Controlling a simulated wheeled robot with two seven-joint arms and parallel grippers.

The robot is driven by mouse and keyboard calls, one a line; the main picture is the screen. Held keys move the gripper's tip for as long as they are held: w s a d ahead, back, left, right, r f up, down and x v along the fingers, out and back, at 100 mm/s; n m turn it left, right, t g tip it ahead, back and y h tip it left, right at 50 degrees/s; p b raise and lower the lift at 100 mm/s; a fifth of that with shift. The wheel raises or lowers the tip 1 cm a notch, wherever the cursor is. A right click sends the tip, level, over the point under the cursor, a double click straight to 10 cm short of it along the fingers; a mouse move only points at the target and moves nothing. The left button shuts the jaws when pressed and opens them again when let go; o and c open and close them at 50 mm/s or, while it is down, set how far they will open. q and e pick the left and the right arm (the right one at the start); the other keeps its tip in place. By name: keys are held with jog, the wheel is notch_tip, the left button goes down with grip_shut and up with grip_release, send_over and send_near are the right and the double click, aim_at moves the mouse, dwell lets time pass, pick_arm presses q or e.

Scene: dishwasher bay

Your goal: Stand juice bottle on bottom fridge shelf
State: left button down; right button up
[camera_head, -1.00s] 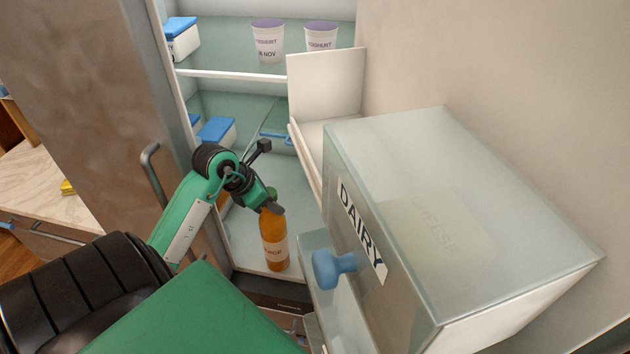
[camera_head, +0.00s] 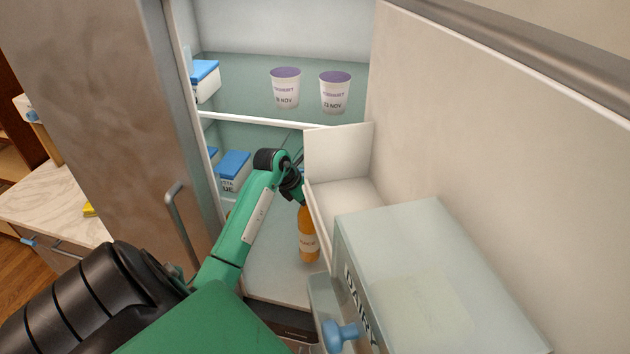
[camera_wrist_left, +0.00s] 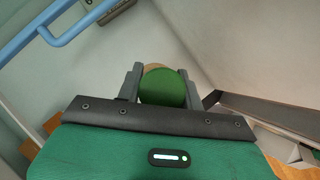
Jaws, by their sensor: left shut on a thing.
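The orange juice bottle (camera_head: 308,240) is upright inside the open fridge, low down over the bottom shelf (camera_head: 272,268). Whether its base touches the shelf is not clear. My left gripper (camera_wrist_left: 160,82) is shut on the bottle near its green cap (camera_wrist_left: 163,87), which shows between the fingers in the left wrist view. In the head view the gripper is partly hidden behind my arm and the door bin. My right gripper is not in view.
A door bin (camera_head: 345,200) and the dairy box (camera_head: 430,270) with a blue knob (camera_head: 341,336) stand close on the right. Blue-lidded boxes (camera_head: 234,170) sit at the left. Two yoghurt cups (camera_head: 286,88) stand on the upper shelf (camera_head: 250,119).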

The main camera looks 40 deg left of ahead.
pick_arm(q)
jog(key=shift+w+a+r, duration=0.1)
jog(key=shift+w+a, duration=0.05)
jog(key=shift+w, duration=0.45)
jog(key=shift+w+a, duration=0.15)
jog(key=shift+w, duration=0.4)
jog(key=shift+w+p, duration=0.25)
jog(key=shift+p, duration=0.45)
notch_tip(320, 180, down, 4)
jog(key=shift+w+a+r+p, duration=0.1)
jog(key=shift+r+p, duration=0.15)
jog(key=shift+p, duration=0.75)
jog(key=shift+f, duration=0.1)
jog(key=c, duration=0.9)
grip_release()
jog(key=shift+f, duration=0.1)
jog(key=shift+c, duration=0.2)
jog(key=shift+o, duration=0.2)
